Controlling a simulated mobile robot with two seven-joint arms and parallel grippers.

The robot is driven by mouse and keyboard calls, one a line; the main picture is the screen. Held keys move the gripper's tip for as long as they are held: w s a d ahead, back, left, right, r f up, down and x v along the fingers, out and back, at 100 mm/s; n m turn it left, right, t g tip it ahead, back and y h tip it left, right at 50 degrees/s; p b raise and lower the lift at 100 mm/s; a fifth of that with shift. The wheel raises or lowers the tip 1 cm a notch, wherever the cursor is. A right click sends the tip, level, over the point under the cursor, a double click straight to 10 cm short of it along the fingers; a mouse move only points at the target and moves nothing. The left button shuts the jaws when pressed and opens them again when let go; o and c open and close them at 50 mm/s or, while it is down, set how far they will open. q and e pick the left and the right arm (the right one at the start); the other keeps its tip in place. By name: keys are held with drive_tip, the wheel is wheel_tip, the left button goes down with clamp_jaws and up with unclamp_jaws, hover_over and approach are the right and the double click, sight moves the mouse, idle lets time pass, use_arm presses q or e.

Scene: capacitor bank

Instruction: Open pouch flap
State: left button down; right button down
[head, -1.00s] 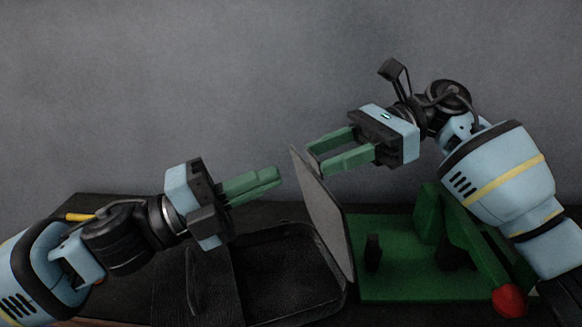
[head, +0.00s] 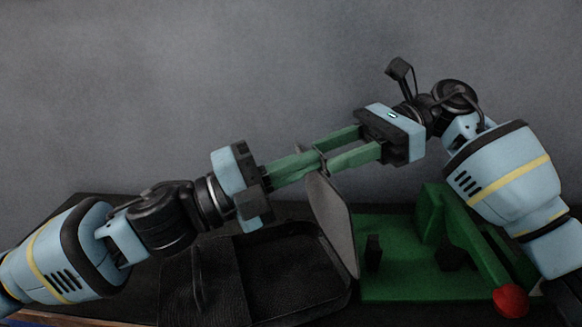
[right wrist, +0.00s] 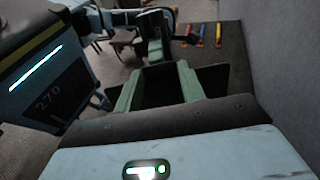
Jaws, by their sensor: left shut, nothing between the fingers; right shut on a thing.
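The black pouch (head: 293,270) lies open on the dark table. Its stiff flap (head: 332,222), grey on the visible face, stands up at the right side and leans. My right gripper (head: 328,158) is shut on the flap's upper edge, coming from the upper right; the fingers partly hide that edge. In the right wrist view a dark panel (right wrist: 165,88) sits between its green fingers. My left gripper (head: 308,162) is shut and empty, its tips meeting the right fingertips at the flap's top; whether they touch is unclear.
A green fixture (head: 395,285) with a red knob (head: 510,301) stands right of the pouch, under my right arm. In the right wrist view, red, blue and orange tools (right wrist: 201,36) lie on the table (right wrist: 232,75). A grey wall stands behind.

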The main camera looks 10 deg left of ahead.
drive_tip(key=shift+s+a+f+g, duration=0.2)
drive_tip(key=shift+s+a+g, duration=0.1)
drive_tip(key=shift+s+a, duration=0.15)
drive_tip(key=c, duration=1.2)
unclamp_jaws()
drive_tip(key=o, duration=0.4)
drive_tip(key=shift+w+r, duration=0.1)
drive_tip(key=shift+c, duration=0.2)
use_arm(q)
drive_tip(key=shift+d+r, duration=0.2)
drive_tip(key=shift+d, duration=0.2)
use_arm(e)
drive_tip(key=shift+w+d, duration=0.1)
drive_tip(key=shift+d, duration=0.05)
drive_tip(key=v, duration=1.1)
drive_tip(key=shift+d+r, duration=0.25)
drive_tip(key=shift+d, duration=0.05)
drive_tip(key=shift+w, duration=0.1)
